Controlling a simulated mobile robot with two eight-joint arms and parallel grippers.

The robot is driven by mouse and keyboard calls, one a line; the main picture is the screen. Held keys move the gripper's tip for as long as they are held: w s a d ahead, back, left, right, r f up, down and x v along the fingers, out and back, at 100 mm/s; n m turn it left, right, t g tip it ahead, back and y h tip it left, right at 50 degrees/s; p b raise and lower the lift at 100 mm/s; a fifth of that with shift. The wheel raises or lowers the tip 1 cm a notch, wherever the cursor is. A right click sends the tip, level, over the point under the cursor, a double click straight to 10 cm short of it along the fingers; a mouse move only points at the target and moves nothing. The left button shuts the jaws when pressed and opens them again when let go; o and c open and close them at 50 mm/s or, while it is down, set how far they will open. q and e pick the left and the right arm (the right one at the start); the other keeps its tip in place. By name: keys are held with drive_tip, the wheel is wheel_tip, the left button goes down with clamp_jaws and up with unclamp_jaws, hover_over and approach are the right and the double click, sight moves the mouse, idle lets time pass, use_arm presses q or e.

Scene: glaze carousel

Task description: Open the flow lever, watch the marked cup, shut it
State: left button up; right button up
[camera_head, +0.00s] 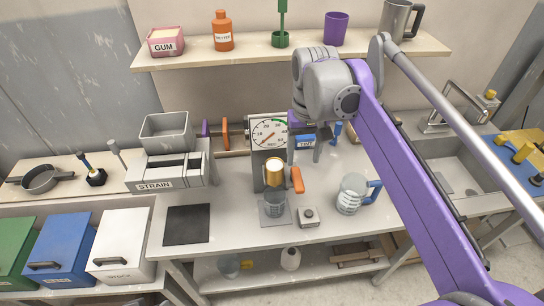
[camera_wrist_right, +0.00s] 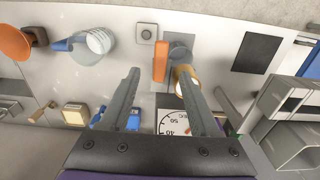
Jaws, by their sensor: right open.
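The dispenser has a round dial (camera_head: 268,133) with a green band, a brass spout (camera_head: 274,170) and an orange flow lever (camera_head: 297,180) hanging at its right side. A clear grey cup (camera_head: 274,203) stands under the spout; its mark and fill level are too small to tell. My right gripper (camera_head: 304,158) is open in front of the dispenser, above the lever. In the right wrist view the orange lever (camera_wrist_right: 160,62) appears between and beyond the open fingertips (camera_wrist_right: 157,74), with no clear contact. The brass spout (camera_wrist_right: 183,80) is partly behind one finger. My left gripper is not in view.
A small grey box with a knob (camera_head: 308,216) and a clear jug with blue handle (camera_head: 350,196) stand right of the cup. A dark mat (camera_head: 187,224) and the STRAIN box (camera_head: 165,175) are left. A shelf (camera_head: 190,57) with containers runs above. My right arm crosses the right side.

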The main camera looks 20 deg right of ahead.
sight(299, 182)
drive_tip(key=f, duration=0.5)
drive_tip(key=f+b, duration=0.1)
drive_tip(key=f, duration=0.3)
drive_tip(key=shift+w+f, duration=0.2)
drive_tip(key=shift+f, duration=0.15)
clamp_jaws()
idle(1.2)
